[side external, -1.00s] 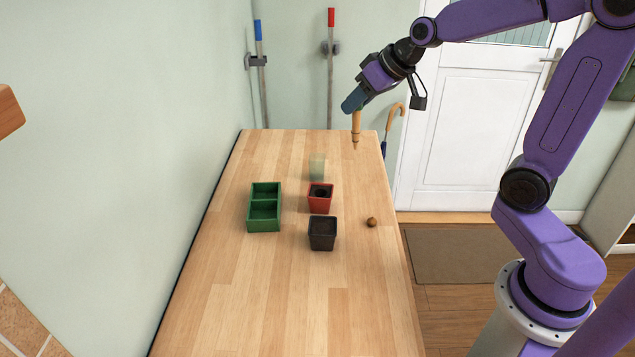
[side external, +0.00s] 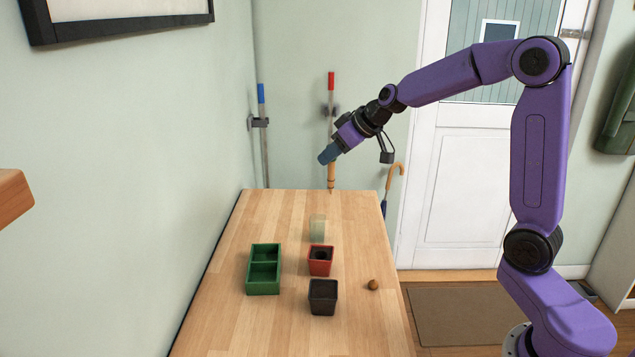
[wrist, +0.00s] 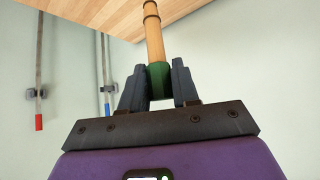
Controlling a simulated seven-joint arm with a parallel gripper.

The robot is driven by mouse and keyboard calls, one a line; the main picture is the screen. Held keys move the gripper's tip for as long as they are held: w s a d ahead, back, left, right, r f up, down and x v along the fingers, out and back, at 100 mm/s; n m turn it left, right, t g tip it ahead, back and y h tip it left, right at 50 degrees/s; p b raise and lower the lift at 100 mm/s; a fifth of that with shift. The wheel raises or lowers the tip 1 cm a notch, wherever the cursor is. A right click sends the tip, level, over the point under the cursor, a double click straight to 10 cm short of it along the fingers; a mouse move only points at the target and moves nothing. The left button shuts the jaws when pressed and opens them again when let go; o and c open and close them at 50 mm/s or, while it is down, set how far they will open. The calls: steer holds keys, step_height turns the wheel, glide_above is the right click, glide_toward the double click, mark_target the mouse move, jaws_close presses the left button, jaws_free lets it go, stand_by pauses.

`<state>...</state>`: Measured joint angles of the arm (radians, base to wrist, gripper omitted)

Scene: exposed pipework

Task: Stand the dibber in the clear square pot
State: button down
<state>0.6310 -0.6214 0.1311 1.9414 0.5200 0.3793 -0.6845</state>
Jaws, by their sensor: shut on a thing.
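My gripper (side external: 328,156) is above the far end of the wooden table. It is shut on the dibber (side external: 331,177), a light wooden stick with dark rings. The dibber hangs roughly upright, tip down. In the wrist view the gripper (wrist: 159,90) closes around the dibber's green part (wrist: 158,72), and its wooden shaft (wrist: 154,38) extends away toward the table. The clear square pot (side external: 317,228) stands on the table behind the red pot, nearer the camera than the dibber. Whether the dibber's tip is over the tabletop or beyond its far edge is hard to tell.
A red pot (side external: 320,261) with a dark inside, a black pot (side external: 323,297) and a green two-compartment tray (side external: 263,270) stand on the table (side external: 230,325). A small brown ball (side external: 373,285) lies at the right. The wall runs along the left.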

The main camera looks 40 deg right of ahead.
steer(key=w+f, duration=0.5)
steer(key=f, duration=0.4)
steer(key=shift+w+d+f, duration=0.15)
steer(key=shift+w+d, duration=0.05)
steer(key=shift+w, duration=0.05)
steer(key=shift+f, duration=0.1)
steer(key=shift+f, duration=0.3)
steer(key=shift+f, duration=0.2)
steer(key=c, duration=0.8)
jaws_free()
steer(key=shift+r, duration=0.1)
